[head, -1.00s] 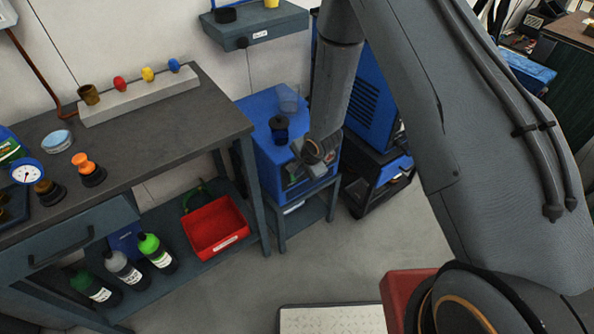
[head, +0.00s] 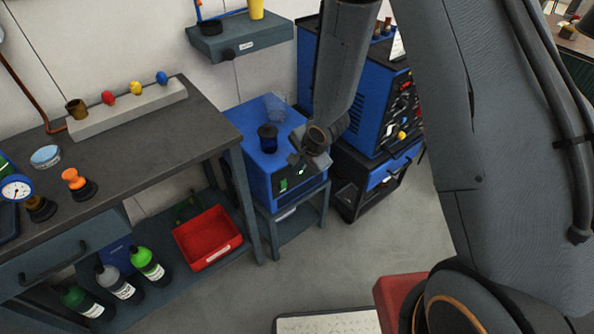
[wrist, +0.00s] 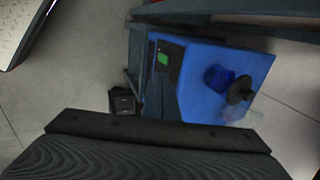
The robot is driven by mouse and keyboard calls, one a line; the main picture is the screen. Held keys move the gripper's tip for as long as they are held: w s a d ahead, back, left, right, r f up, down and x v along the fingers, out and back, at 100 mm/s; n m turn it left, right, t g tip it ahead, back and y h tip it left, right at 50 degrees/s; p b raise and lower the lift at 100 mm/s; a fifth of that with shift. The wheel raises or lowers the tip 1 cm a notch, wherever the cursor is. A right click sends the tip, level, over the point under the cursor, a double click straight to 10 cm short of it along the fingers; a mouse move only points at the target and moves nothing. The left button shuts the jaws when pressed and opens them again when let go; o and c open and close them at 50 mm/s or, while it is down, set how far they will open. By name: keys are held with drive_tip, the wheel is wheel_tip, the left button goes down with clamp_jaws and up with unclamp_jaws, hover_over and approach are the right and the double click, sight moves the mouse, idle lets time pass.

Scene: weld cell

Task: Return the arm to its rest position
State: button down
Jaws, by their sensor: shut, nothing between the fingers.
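My arm reaches down from the top of the head view, and its big grey link fills the right side. My gripper (head: 302,160) is at the end of the thin link, in front of the blue box (head: 258,160) on a small stand. It is small there and partly hidden by the wrist; it looks shut and empty. I cannot tell how far the gripper is from the box.
A blue cabinet (head: 375,105) on a black cart (head: 350,190) is just right of my gripper. A workbench (head: 130,130) is at left, with a red bin (head: 207,238) and bottles on its lower shelf. A wall shelf (head: 240,38) hangs behind.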

idle(0.5)
drive_tip(key=s+d+r+n+h, duration=0.2)
drive_tip(key=d+r+n, duration=0.1)
drive_tip(key=d+r, duration=0.4)
drive_tip(key=s+d+r+n+g, duration=0.1)
drive_tip(key=s+d+r+n, duration=0.2)
drive_tip(key=s+r, duration=0.3)
drive_tip(key=s+d+r+n+g, duration=0.2)
drive_tip(key=s+d+r+n, duration=0.2)
drive_tip(key=s+r, duration=0.3)
drive_tip(key=s+n, duration=0.1)
drive_tip(key=s, duration=0.4)
drive_tip(key=shift+d+g+h, duration=0.3)
drive_tip(key=shift+h, duration=0.1)
